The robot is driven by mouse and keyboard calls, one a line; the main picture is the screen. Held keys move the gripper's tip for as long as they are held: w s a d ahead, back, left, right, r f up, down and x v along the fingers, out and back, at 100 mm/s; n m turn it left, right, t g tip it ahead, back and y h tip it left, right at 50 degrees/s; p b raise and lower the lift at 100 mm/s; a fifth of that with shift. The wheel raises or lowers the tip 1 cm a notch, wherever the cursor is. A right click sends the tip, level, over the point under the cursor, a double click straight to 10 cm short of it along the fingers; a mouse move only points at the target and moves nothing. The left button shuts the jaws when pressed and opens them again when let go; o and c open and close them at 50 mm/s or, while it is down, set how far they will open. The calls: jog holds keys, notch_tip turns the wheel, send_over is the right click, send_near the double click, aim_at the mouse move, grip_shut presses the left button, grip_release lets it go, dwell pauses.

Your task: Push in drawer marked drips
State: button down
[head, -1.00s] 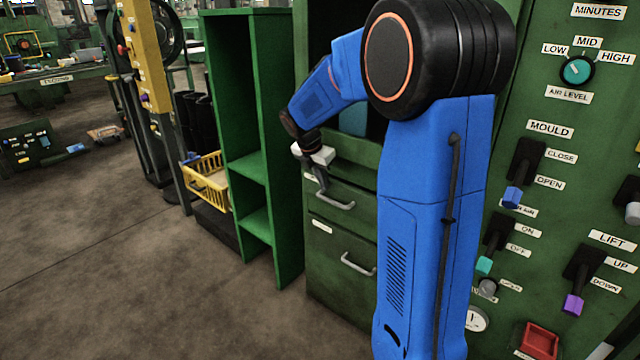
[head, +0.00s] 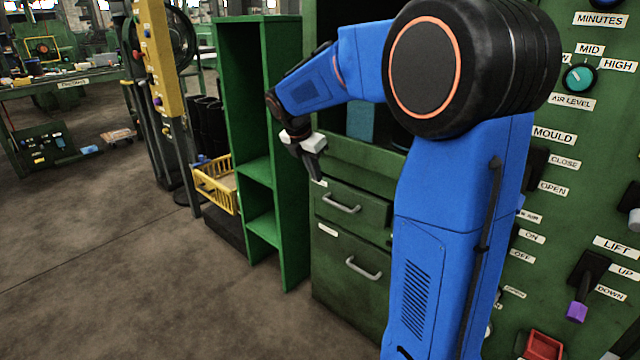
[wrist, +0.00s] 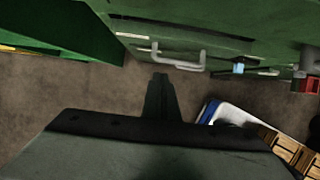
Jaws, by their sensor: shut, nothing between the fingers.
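A green cabinet holds an upper drawer (head: 372,211) and a larger lower drawer (head: 335,262), each with a grey bar handle. Each has a small white label at its upper left, too small to read, so I cannot tell which is marked drips. The upper drawer's front seems to stand slightly proud of the cabinet. My gripper (head: 317,176) is shut and empty, pointing down just above and left of the upper handle (head: 341,203), apparently apart from it. In the wrist view my gripper (wrist: 160,82) is dark, with the handles (wrist: 180,64) just beyond it.
A green open shelf unit (head: 279,150) stands close left of the drawers, and a yellow basket (head: 217,188) lies beyond it. A panel of levers and knobs (head: 590,150) is at the right. Open floor (head: 150,290) lies in front of the shelf.

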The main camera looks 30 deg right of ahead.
jog(key=r, duration=0.2)
jog(key=n+t+h, duration=0.3)
jog(key=n+h, duration=0.7)
jog(key=n, duration=0.8)
send_near(329, 185)
jog(key=shift+y, duration=0.3)
jog(key=x, duration=0.5)
jog(key=shift+s+d+f, duration=0.1)
jog(key=shift+s+f, duration=0.2)
jog(key=shift+f, duration=0.05)
jog(key=shift+w+d, duration=0.2)
jog(key=shift+d, duration=0.35)
jog(key=shift+w+d+r, duration=0.1)
jog(key=shift+w+d, duration=0.1)
jog(key=shift+d, duration=0.3)
jog(key=shift+w+d, duration=0.2)
jog(key=shift+d, duration=0.35)
jog(key=shift+a, duration=0.1)
